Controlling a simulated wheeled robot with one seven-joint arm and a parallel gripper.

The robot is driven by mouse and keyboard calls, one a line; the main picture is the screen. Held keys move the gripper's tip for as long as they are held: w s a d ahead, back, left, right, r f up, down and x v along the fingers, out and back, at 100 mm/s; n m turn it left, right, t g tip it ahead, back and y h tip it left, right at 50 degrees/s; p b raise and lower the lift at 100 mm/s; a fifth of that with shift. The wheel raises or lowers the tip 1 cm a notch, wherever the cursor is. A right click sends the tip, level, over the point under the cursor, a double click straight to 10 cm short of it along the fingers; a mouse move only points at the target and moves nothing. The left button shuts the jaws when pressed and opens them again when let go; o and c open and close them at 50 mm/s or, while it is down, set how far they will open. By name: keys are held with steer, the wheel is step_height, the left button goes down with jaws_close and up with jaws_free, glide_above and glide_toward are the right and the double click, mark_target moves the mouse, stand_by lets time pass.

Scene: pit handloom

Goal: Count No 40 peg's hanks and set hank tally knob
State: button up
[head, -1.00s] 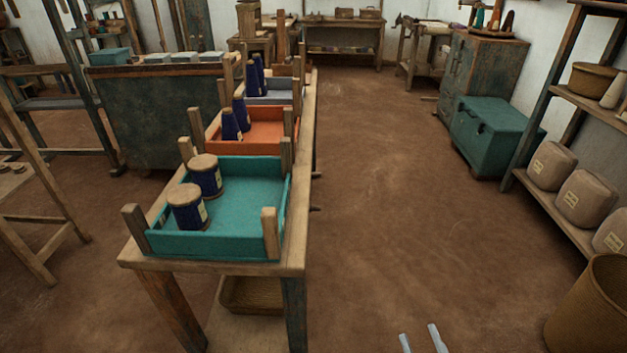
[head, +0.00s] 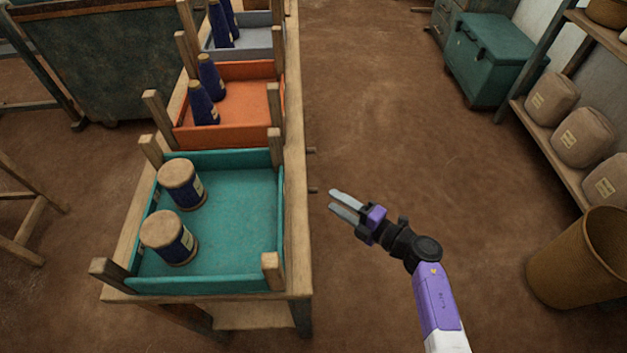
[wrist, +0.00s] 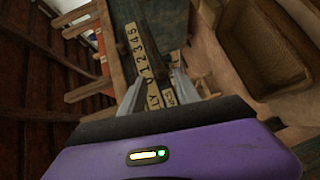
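My gripper (head: 343,204) is to the right of the bench in the head view, with its two fingers apart and nothing seen between them. In the wrist view my gripper (wrist: 158,85) points at a pale number strip (wrist: 138,50) marked 0 to 5, with letters partly cut off by the fingers. A smaller label (wrist: 168,98) sits beside it. Two small dark pegs or knobs, one nearer (head: 313,190) and one farther (head: 310,150), stick out from the bench's right side, left of my gripper. I cannot tell which is the tally knob. No hanks are recognisable.
The wooden bench (head: 297,240) carries a teal tray (head: 235,215) with two blue spools, an orange tray (head: 245,110) and a grey tray (head: 255,42) with cones. A basket (head: 580,265) and shelf with bundles (head: 585,135) stand right. The floor between (head: 400,120) is clear.

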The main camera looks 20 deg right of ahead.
mark_target(316, 188)
steer(key=shift+b+x, duration=0.7)
steer(key=shift+x, duration=3.1)
steer(key=shift+a+r, duration=0.1)
jaws_close()
